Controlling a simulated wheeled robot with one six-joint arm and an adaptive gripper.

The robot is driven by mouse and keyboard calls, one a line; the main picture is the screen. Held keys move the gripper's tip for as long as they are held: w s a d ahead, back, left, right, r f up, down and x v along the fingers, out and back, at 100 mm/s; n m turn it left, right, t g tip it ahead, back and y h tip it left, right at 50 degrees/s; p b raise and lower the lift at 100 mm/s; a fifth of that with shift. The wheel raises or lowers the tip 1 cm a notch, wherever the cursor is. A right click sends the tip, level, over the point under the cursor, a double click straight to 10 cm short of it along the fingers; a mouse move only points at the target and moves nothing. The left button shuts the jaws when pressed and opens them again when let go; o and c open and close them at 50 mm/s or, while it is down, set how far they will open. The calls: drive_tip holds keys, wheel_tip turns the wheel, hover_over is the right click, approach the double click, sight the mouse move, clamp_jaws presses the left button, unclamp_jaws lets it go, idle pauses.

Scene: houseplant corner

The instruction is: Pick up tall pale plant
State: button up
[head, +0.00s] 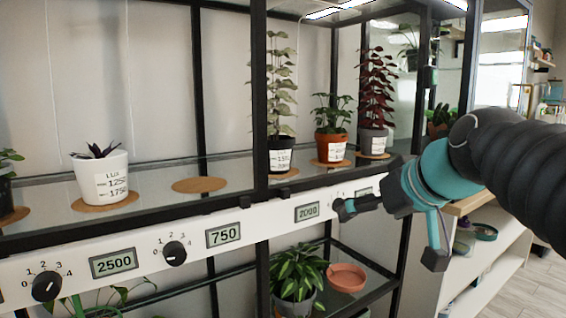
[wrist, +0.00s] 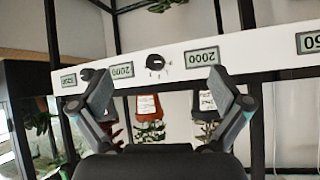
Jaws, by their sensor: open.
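The tall pale plant (head: 280,85) has whitish-green leaves on an upright stem. It stands in a black pot (head: 281,154) with a white label, on the shelf just right of a black post. The wrist view appears upside down; a dark pot with a white label and pale leaves, likely this plant (wrist: 204,131), hangs there right of centre. My gripper (head: 390,234) is open and empty, in front of the white control rail, lower and to the right of the plant. In the wrist view, its two fingers (wrist: 160,86) are spread wide apart.
An orange-potted green plant (head: 332,147) and a dark red plant (head: 376,90) stand to the right of the pale one. A white-potted plant (head: 101,180) and an empty cork mat (head: 199,185) are left. The rail (head: 140,250) carries dials and displays.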

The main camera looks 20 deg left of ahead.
sight(288, 141)
drive_tip(key=w+a+r+n+y+b, duration=0.1)
drive_tip(key=w+a+r+n+y, duration=0.4)
drive_tip(key=a+r, duration=0.7)
drive_tip(key=shift+m, duration=0.3)
drive_tip(key=x, duration=0.8)
drive_tip(key=shift+w+d, duration=0.2)
drive_tip(key=shift+w, duration=0.25)
drive_tip(key=shift+p+x, duration=0.5)
drive_tip(key=shift+x, duration=2.4)
drive_tip(key=shift+r, duration=0.2)
drive_tip(key=c, duration=1.1)
